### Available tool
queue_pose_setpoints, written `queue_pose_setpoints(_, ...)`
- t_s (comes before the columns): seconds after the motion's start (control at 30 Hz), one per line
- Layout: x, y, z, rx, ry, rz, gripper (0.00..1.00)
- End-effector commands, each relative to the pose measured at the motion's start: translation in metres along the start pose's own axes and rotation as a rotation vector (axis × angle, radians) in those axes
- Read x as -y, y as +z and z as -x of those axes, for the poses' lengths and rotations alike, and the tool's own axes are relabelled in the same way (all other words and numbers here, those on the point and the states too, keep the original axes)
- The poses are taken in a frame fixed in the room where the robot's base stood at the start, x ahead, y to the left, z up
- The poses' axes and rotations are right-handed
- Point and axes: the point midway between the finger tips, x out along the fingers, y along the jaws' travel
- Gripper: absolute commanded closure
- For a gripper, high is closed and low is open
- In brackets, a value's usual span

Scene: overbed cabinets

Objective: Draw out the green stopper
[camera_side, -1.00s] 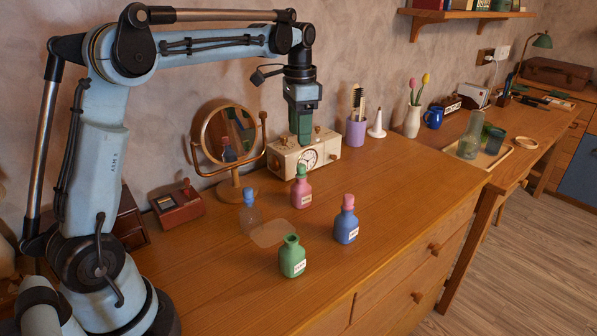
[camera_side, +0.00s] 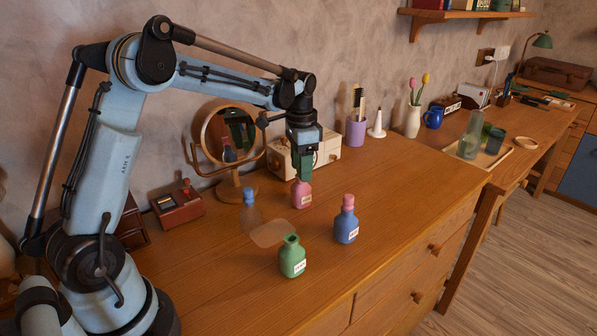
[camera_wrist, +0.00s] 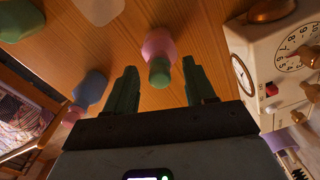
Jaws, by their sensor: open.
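The green stopper (camera_wrist: 161,73) sits in the neck of the pink bottle (camera_side: 301,194), which stands upright on the wooden dresser. The bottle also shows in the wrist view (camera_wrist: 159,45). My gripper (camera_side: 302,171) is open and points down over this bottle. In the wrist view its two green fingers (camera_wrist: 160,72) are on either side of the stopper, with visible gaps on both sides. In the side view the fingers hide the stopper.
A green bottle with an open neck (camera_side: 292,257), a blue bottle with a pink stopper (camera_side: 346,222) and a clear bottle with a blue stopper (camera_side: 250,212) stand nearby. A cream clock radio (camera_side: 327,150) and a round mirror (camera_side: 220,133) are behind.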

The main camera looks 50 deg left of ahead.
Motion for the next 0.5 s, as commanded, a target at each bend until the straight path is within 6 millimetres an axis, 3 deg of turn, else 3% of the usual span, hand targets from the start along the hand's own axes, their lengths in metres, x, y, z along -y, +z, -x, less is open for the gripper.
queue_pose_setpoints(0.13, 0.0001, 0.0001, 0.0002, 0.0, 0.0, 0.0, 0.49)
queue_pose_setpoints(0.4, 0.0001, 0.0001, 0.0005, 0.0, 0.0, 0.0, 0.9)
queue_pose_setpoints(0.5, 0.0001, 0.0001, 0.0005, 0.0, 0.0, 0.0, 1.0)
